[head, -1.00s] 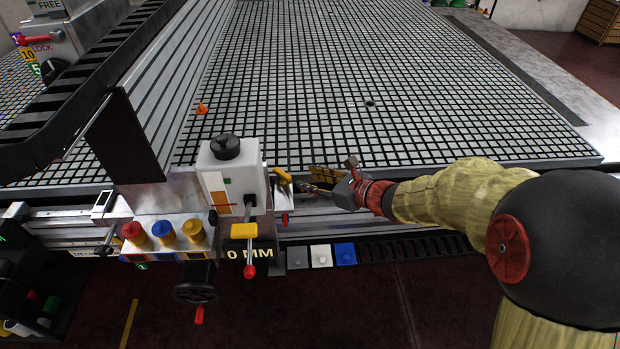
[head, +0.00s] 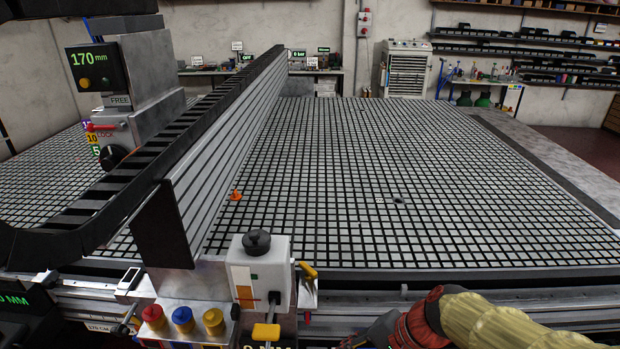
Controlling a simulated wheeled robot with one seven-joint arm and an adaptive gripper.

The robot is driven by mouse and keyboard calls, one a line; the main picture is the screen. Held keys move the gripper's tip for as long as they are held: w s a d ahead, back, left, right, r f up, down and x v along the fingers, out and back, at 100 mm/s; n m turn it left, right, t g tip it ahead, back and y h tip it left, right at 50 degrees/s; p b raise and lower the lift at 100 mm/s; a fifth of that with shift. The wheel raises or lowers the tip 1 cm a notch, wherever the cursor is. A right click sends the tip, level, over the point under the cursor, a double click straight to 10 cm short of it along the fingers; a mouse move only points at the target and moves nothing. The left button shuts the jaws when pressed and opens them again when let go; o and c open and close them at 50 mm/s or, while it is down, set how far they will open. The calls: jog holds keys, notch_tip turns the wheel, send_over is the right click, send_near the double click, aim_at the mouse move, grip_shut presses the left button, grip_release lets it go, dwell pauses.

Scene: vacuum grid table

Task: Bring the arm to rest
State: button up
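My arm enters the head view from the lower right in a yellow sleeve, low along the table's front edge. Its red wrist and dark gripper body (head: 375,333) show at the bottom of the picture, to the right of the white control box. The fingers are cut off or hidden at the lower edge, so I cannot tell whether they are open or shut. No held thing shows. The grid table (head: 400,170) spreads out beyond the arm.
The white control box (head: 258,270) with a black knob stands at the front edge, beside red, blue and yellow buttons (head: 182,318). A slotted metal beam (head: 235,130) crosses the table at left. An orange cone (head: 236,195) stands near it. The grid to the right is largely clear.

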jog(key=s+d+r+n+t+h+p, duration=0.2)
jog(key=s+d+r+n+h, duration=0.1)
jog(key=r, duration=0.6)
jog(key=s+d+r+n+t+h+p, duration=0.1)
jog(key=s+d+r+n+h+p, duration=0.2)
jog(key=d+r, duration=0.4)
jog(key=shift+s+d+r+n+t, duration=0.2)
jog(key=shift+s+r+n+t, duration=0.2)
jog(key=shift+s+r+n, duration=0.6)
jog(key=shift+w+f, duration=0.1)
